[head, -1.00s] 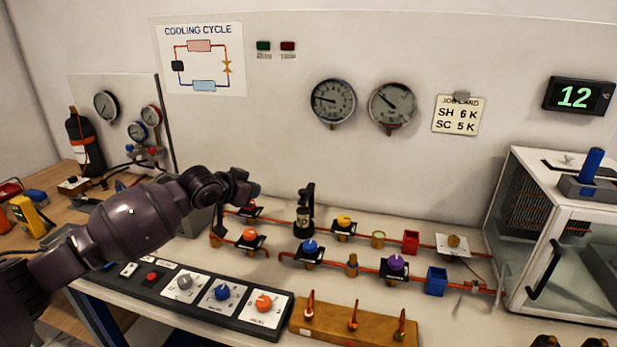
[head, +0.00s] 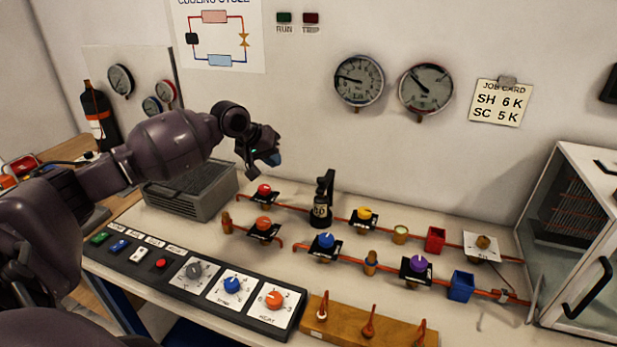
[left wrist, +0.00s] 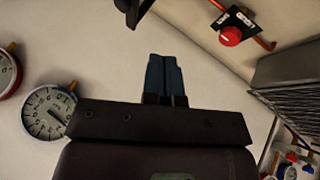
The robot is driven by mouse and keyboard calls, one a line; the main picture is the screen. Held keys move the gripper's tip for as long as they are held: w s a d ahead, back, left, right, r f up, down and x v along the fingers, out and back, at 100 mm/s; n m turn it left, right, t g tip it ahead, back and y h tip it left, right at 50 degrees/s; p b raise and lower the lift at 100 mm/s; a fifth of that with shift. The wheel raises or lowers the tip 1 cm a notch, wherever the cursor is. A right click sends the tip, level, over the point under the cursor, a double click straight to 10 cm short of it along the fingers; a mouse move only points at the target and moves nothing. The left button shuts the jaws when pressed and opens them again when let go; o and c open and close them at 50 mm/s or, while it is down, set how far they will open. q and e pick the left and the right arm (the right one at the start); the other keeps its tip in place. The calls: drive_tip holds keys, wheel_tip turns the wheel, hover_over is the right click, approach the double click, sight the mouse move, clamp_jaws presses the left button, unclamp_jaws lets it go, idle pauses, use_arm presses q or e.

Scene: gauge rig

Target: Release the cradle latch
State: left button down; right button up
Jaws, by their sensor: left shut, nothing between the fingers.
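A black upright stand (head: 323,198) with a small labelled body sits at the back of the bench among the copper pipes. It may be the cradle; I cannot make out its latch. My left gripper (head: 275,160) is to the left of this stand and higher, above the red knob (head: 264,190), apart from both. In the left wrist view its blue fingers (left wrist: 165,78) are together, with nothing between them. The red knob also shows there (left wrist: 230,36), and a black part (left wrist: 133,10) is cut off at the top edge. My right gripper is not in view.
Several valves with coloured knobs, such as the yellow one (head: 364,214), line the pipes. A grey finned unit (head: 190,192) stands left. A control panel (head: 200,285) and a wooden block with pegs (head: 370,325) lie along the front. A glass cabinet (head: 585,235) stands right.

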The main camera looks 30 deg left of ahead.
use_arm(q)
drive_tip(key=w+d+f, duration=0.5)
drive_tip(key=w+f, duration=0.2)
drive_tip(key=f, duration=0.1)
drive_tip(key=shift+w+d+b, duration=0.25)
drive_tip(key=shift+w+b, duration=0.05)
drive_tip(key=shift+w, duration=0.05)
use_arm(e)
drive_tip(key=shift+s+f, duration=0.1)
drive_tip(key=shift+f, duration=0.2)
use_arm(q)
drive_tip(key=shift+d, duration=0.1)
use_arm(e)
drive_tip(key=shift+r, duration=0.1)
